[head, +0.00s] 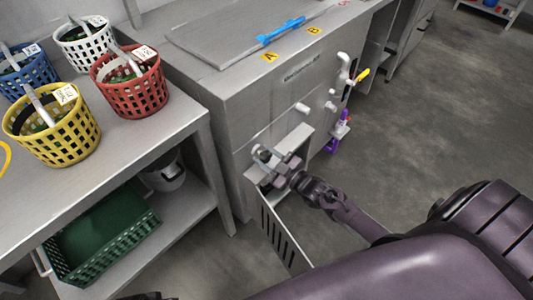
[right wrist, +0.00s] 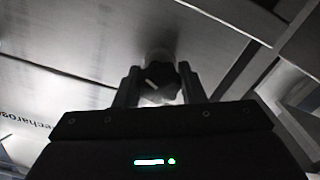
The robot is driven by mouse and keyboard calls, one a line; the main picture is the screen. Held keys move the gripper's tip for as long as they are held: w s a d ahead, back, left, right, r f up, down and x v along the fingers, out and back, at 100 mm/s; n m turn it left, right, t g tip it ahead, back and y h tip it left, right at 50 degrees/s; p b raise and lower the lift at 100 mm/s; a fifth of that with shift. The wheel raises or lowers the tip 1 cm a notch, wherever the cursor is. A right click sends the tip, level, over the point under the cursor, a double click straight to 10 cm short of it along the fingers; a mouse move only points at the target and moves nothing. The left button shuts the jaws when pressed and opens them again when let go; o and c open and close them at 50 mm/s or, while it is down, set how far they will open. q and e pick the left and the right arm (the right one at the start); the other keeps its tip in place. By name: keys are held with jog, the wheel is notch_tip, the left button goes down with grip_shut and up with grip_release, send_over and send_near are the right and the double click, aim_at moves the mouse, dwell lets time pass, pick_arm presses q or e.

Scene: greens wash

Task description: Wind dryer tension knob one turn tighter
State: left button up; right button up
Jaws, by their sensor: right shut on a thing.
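The dryer tension knob (right wrist: 162,76) is a dark, lobed knob with a pale pointer mark, on a pale round boss in the grey cabinet face. In the right wrist view it sits between the two fingers of my right gripper (right wrist: 160,84), which is shut on it. In the head view my right gripper (head: 267,163) reaches the low left part of the cabinet front (head: 262,120), above an open slotted door (head: 277,228). There the gripper hides most of the knob.
Yellow (head: 68,148), red (head: 145,97), blue and white baskets stand on the left bench. A green crate (head: 105,235) sits on its lower shelf. White handles (head: 302,108) and a yellow-tipped lever (head: 362,75) stick out of the cabinet front. Open floor lies to the right.

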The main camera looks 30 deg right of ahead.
aim_at(269, 159)
jog(key=m+p, duration=0.1)
jog(key=m, duration=0.4)
jog(key=shift+p, duration=0.4)
pick_arm(q)
notch_tip(269, 159, down, 8)
jog(key=s+a, duration=0.1)
jog(key=shift+a, duration=0.25)
pick_arm(e)
jog(key=shift+f+m, duration=0.1)
jog(key=shift+m, duration=0.9)
jog(key=o, duration=1)
jog(key=p+v, duration=0.1)
jog(key=v, duration=0.5)
jog(key=shift+s+d, duration=0.15)
jog(key=shift+s, duration=0.2)
pick_arm(q)
jog(key=shift+s+a+f+n, duration=0.15)
jog(key=shift+s+a+f, duration=0.1)
jog(key=shift+f, duration=0.35)
jog(key=shift+s+a+f+n, duration=0.15)
jog(key=shift+s+f, duration=0.1)
jog(key=shift+f, duration=0.35)
pick_arm(e)
jog(key=shift+s+d, duration=0.2)
jog(key=shift+s, duration=0.3)
